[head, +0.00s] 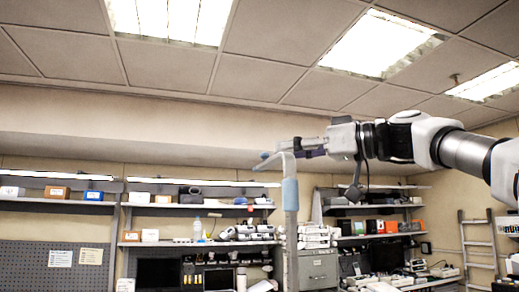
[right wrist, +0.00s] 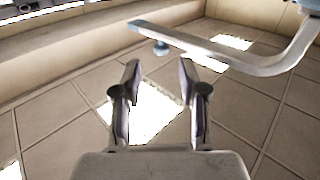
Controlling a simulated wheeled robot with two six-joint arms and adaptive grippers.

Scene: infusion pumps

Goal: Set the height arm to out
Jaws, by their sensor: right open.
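The height arm (head: 283,156) is a pale bent bar at the top of an upright pole (head: 291,225) with a light blue sleeve (head: 290,190). It runs left from the bend to a blue tip. In the right wrist view the bar (right wrist: 215,53) crosses the upper right, with a small blue knob (right wrist: 160,47) under it. My right gripper (head: 287,147) is open, level with the top of the pole and overlapping it in the head view. In the wrist view its fingers (right wrist: 158,68) are apart with nothing between them, and the bar lies beyond the tips. Contact is not visible. My left gripper is not in view.
Wall shelves (head: 190,206) with boxes and devices line the back. A grey cabinet (head: 318,268) stands behind the pole and a ladder (head: 479,245) leans at the right. The space around the bar, below the ceiling, looks clear.

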